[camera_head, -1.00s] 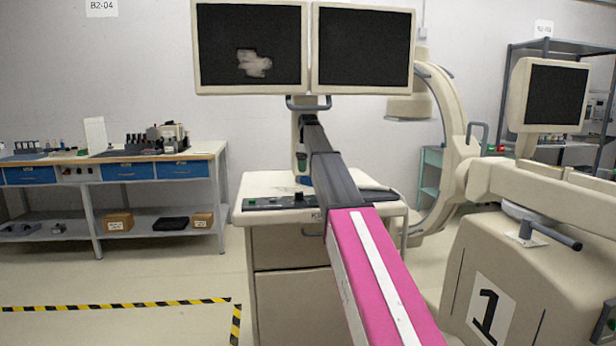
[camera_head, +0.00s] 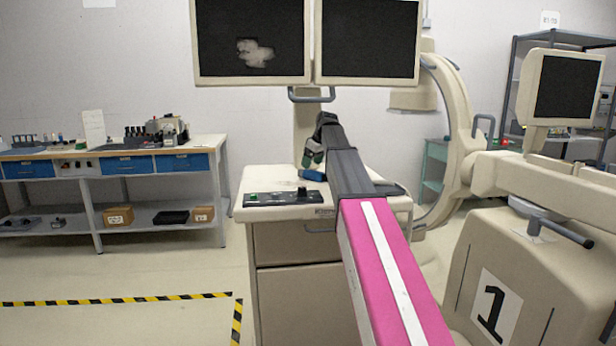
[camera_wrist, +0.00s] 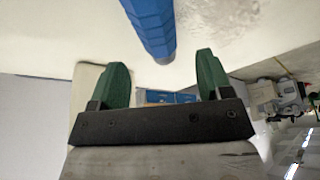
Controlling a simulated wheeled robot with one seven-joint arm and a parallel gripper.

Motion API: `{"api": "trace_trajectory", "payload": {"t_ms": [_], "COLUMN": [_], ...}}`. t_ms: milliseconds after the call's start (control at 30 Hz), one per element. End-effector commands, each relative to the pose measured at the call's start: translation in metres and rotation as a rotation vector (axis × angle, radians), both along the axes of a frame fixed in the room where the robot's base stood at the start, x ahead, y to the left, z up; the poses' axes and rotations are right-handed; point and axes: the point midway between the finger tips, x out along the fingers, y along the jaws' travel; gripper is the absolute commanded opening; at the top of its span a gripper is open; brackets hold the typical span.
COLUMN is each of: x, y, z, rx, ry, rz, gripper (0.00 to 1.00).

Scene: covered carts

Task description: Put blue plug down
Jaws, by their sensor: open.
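The blue plug (camera_head: 311,175) lies on the top of the beige cart (camera_head: 262,178), below the two monitors. In the wrist view the blue plug (camera_wrist: 152,28) is a faceted blue rod on a pale surface, cut off by the top edge. My gripper (camera_head: 310,160) is just above the plug in the head view, partly hidden by its own wrist. In the wrist view my gripper (camera_wrist: 168,75) has its two green fingers wide apart with nothing between them. The plug's near end lies beyond the fingertips, clear of both.
A control panel (camera_head: 284,197) with a green button lies on the cart's front left. Two monitors (camera_head: 251,42) stand over the cart. A beige machine marked 1 (camera_head: 456,260) is at the right. A workbench (camera_head: 120,163) with blue drawers stands at the left, with open floor before it.

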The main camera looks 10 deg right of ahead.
Motion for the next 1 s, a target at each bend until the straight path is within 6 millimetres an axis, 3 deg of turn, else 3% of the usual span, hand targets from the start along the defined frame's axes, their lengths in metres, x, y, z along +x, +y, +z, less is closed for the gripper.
{"api": "trace_trajectory", "payload": {"t_ms": [433,700,900,1000], "x": [0.012,0.013,0.013,0.013], "y": [0.011,0.012,0.012,0.013], "z": [-0.045,-0.049,-0.049,-0.049], "rx": [-0.001,-0.001,-0.001,-0.001], "ry": [0.001,-0.001,-0.001,-0.001], "rz": [0.000,0.000,0.000,0.000], "gripper": [0.72,0.72,0.12,0.07]}}
